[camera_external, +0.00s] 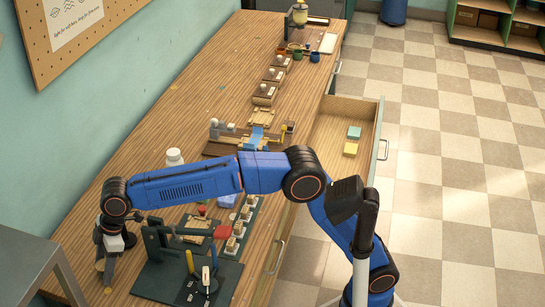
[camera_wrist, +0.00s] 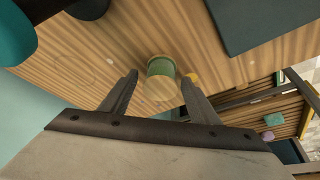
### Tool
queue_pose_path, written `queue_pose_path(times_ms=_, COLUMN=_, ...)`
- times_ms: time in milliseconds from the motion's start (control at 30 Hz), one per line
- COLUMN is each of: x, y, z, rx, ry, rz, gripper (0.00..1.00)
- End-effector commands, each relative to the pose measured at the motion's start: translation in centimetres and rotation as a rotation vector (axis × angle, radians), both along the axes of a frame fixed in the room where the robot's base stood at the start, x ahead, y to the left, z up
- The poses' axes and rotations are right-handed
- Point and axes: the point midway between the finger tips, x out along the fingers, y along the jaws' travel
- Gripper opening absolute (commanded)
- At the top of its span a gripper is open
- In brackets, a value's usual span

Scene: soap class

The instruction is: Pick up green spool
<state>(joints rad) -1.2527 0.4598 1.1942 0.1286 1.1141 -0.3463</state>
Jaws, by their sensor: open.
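The green spool (camera_wrist: 161,68) stands on the wooden bench in the wrist view. It has a green body and a pale, wood-coloured end. It shows near the gap between the fingertips of my gripper (camera_wrist: 159,79), with space at both sides. My gripper is open and nothing is held. In the external view my gripper (camera_external: 107,268) points down at the near left of the bench (camera_external: 180,113). I cannot make out the spool there.
A dark green base (camera_external: 185,280) with an upright press-like fixture stands right of my gripper. An open drawer (camera_external: 343,122) with small blocks juts out at the bench's right side. In the wrist view a teal round thing (camera_wrist: 12,38) is at upper left.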

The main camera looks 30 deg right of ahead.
Motion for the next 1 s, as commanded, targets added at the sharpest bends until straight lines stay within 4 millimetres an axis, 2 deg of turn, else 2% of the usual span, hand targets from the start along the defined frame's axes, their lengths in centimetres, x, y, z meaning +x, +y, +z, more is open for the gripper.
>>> queue_pose_path(times_ms=100, x=0.0, y=0.0, z=0.0, rx=0.000, ry=0.000, rz=0.000, gripper=0.53)
queue_pose_path(times_ms=267, x=0.0, y=0.0, z=0.1, rx=0.000, ry=0.000, rz=0.000, gripper=0.15)
queue_pose_path(times_ms=533, x=0.0, y=0.0, z=0.1, rx=0.001, ry=0.000, rz=0.000, gripper=0.15)
queue_pose_path(times_ms=667, x=0.0, y=0.0, z=0.9, rx=0.002, ry=0.000, rz=0.000, gripper=0.15)
queue_pose_path(times_ms=1000, x=0.0, y=0.1, z=6.7, rx=0.003, ry=0.001, rz=0.001, gripper=0.15)
